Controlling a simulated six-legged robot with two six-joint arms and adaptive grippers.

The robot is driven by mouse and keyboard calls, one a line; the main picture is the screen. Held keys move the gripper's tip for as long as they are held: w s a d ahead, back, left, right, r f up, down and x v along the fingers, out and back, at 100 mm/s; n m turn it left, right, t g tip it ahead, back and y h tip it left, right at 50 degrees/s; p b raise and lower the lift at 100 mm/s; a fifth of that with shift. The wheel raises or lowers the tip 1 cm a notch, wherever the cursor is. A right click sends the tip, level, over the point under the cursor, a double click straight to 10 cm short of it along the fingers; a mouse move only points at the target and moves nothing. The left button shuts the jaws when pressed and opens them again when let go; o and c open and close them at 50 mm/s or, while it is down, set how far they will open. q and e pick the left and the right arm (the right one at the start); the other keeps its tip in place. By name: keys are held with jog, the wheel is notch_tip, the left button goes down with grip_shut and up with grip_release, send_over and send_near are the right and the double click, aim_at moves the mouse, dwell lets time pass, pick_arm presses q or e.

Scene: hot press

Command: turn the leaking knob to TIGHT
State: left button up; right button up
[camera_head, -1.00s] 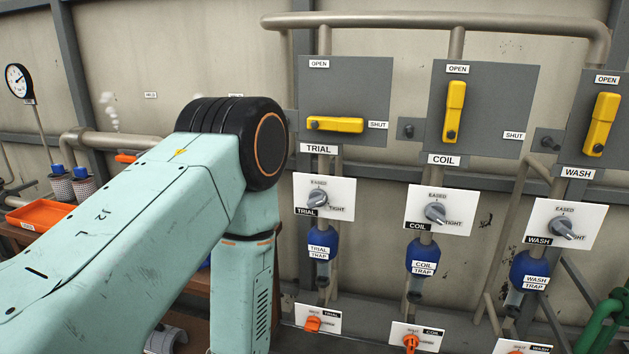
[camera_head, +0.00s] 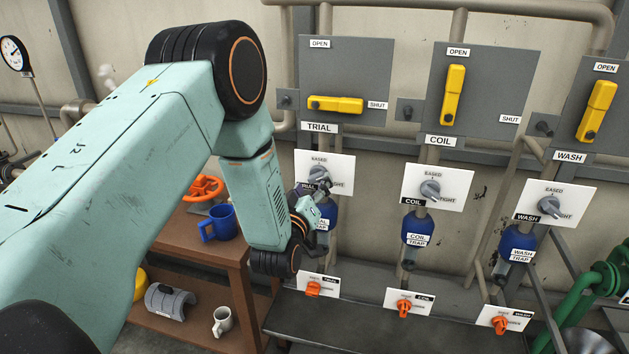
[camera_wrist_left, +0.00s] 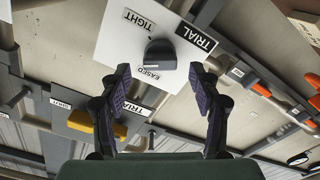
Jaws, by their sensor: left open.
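The TRIAL knob (camera_head: 319,174) is grey, on a white plate marked EASED and TIGHT. In the left wrist view the dark TRIAL knob (camera_wrist_left: 160,54) stands just beyond my fingertips, with EASED and TIGHT printed beside it. My left gripper (camera_wrist_left: 160,75) is open, its two fingers either side of the knob and apart from it. In the head view my left gripper (camera_head: 318,191) is just below the knob and partly covers the plate. The COIL knob (camera_head: 430,190) and WASH knob (camera_head: 549,207) point to the lower right, towards TIGHT. My right gripper is out of view.
Yellow levers for TRIAL (camera_head: 336,104), COIL (camera_head: 453,94) and WASH (camera_head: 596,112) sit above. Blue traps (camera_head: 418,228) and orange knobs (camera_head: 404,307) are below. A wooden table (camera_head: 185,240) with a blue mug (camera_head: 220,223) stands left. White puffs (camera_head: 107,74) rise behind my arm.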

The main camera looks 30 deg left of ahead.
aim_at(317, 176)
pick_arm(q)
jog(key=shift+x, duration=1.5)
jog(key=shift+f, duration=0.1)
jog(key=c, duration=1.2)
jog(key=shift+o, duration=0.2)
jog(key=shift+m, duration=0.4)
jog(key=m+p, duration=0.1)
jog(key=m, duration=0.4)
jog(key=shift+m, duration=0.3)
jog(key=m+p, duration=0.1)
jog(key=m, duration=0.4)
jog(key=shift+m, duration=0.3)
